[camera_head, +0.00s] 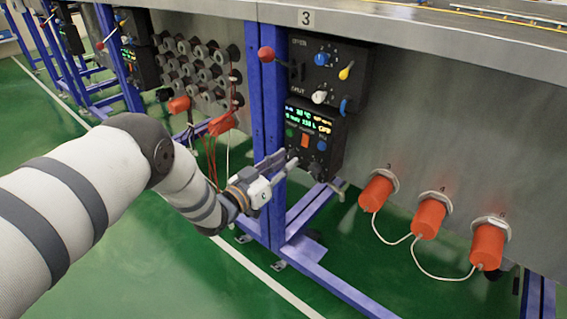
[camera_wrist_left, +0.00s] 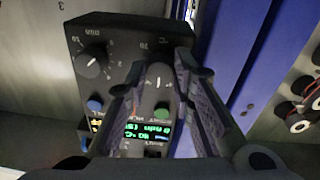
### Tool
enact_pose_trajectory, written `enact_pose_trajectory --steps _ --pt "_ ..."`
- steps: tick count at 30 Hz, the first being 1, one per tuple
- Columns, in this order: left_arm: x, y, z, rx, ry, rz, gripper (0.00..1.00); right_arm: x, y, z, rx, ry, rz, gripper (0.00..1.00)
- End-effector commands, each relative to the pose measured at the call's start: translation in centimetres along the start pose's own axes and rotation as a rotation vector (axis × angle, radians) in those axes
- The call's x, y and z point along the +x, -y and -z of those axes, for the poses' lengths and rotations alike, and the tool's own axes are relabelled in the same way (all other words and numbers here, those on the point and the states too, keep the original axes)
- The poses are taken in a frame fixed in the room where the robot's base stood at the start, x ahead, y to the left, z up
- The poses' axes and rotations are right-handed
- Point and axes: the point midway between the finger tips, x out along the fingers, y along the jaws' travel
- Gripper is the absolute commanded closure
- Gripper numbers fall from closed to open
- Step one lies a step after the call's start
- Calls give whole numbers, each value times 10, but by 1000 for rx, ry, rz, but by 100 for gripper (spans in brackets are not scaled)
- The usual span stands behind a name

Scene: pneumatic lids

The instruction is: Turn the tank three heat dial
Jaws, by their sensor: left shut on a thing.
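The black lower control box (camera_head: 337,131) hangs below a sign (camera_head: 305,18) reading 3, on a blue post. It has a lit green display and coloured buttons. My left gripper (camera_head: 289,158) reaches its lower left part, and its fingertips cover the dial there. In the left wrist view, the gripper (camera_wrist_left: 160,90) is shut on a black dial (camera_wrist_left: 158,80) with a white mark, the heat dial, beside a "C" label. The fingers flank it and hide part of its rim. A second dial (camera_wrist_left: 92,62), labelled MIN, is free beside it. My right gripper is out of view.
An upper box (camera_head: 350,68) carries blue, yellow and white knobs; a red ball-ended lever (camera_head: 266,54) juts out beside it. Blue posts (camera_head: 266,125) stand close behind my gripper. Orange plugs (camera_head: 430,215) with white cords are on the panel at right.

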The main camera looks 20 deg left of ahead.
Motion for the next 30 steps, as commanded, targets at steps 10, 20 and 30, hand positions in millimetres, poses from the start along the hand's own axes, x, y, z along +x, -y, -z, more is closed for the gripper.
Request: enact_pose_trajectory --steps 10,20,30 --pt "0 1 1 0 -3 2 64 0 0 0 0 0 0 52" --pt "0 1 0 -1 -1 2 57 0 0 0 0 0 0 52" --pt "-53 1 0 -2 1 3 57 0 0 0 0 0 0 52"
